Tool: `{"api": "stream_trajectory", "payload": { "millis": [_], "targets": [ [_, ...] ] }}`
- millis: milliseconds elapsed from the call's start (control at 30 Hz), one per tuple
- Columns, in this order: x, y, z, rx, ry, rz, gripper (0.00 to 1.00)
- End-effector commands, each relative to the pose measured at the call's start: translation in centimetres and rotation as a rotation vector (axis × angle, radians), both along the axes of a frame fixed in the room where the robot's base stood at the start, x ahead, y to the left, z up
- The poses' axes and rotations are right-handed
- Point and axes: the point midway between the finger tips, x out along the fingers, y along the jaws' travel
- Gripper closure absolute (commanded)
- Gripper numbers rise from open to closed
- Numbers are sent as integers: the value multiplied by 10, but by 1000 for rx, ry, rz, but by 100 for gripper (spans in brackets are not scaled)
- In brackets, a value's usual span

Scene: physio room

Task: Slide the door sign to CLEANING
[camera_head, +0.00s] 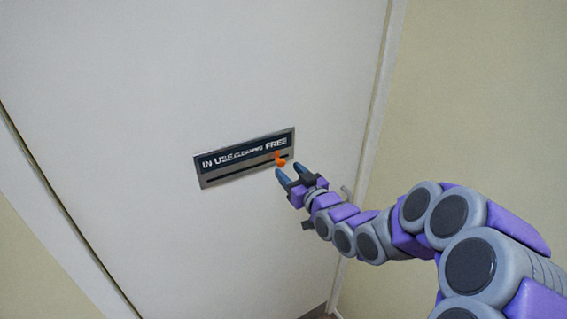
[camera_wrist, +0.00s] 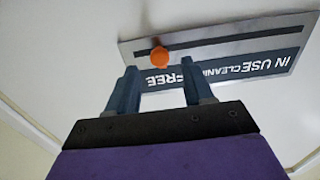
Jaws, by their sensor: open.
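The door sign (camera_head: 225,180) is a metal plate with a dark strip reading IN USE, CLEANING and FREE from left to right. It also shows upside down in the wrist view (camera_wrist: 205,44). An orange slider knob (camera_head: 280,161) sits at the FREE end of its slot; in the wrist view the knob (camera_wrist: 159,57) lies above and between the fingertips. My gripper (camera_head: 289,174) is open, just below and right of the knob in the head view. In the wrist view its two blue fingers (camera_wrist: 157,82) are apart, with nothing seen held between them. Contact with the knob cannot be told.
The sign is mounted on a white door (camera_head: 200,80). The door frame (camera_head: 375,110) runs down its right side, with a cream wall (camera_head: 480,100) beyond. The door surface left of the sign is clear.

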Motion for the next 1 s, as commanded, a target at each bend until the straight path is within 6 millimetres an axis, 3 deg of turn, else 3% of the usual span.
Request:
{"api": "stream_trajectory", "payload": {
  "millis": [300,700,1000],
  "targets": [
    [30,20,2,1,-4,-1,49],
    [34,23,1,0,-2,-1,49],
    [34,23,0,0,-1,-1,77]
  ]
}}
